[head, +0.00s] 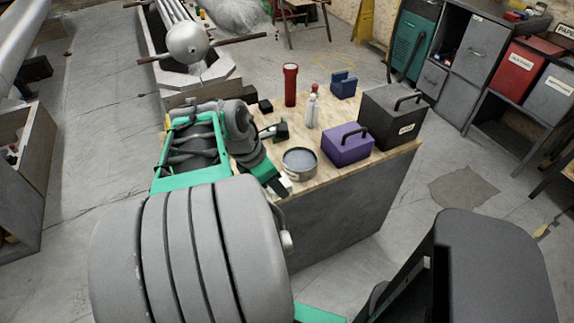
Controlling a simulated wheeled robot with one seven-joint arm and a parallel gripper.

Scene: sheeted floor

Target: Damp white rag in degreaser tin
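A round open tin (300,162) with a pale rim and a grey-blue inside stands on the wooden top of the workbench (385,162), near its front edge. My gripper (281,186) is low at the front left of the tin, close beside it. Its fingers are small and partly hidden by my arm, so I cannot tell if they are open or shut. A small white patch (286,182) shows at the gripper's end; I cannot tell whether it is the white rag. No other white rag is clearly visible.
A purple box (345,147) and a black box (392,116) stand right of the tin. Behind are a white bottle (312,109), a red cylinder (290,86) and a blue holder (343,85). A small dark green item (276,131) lies near my wrist. Floor at right is mostly clear.

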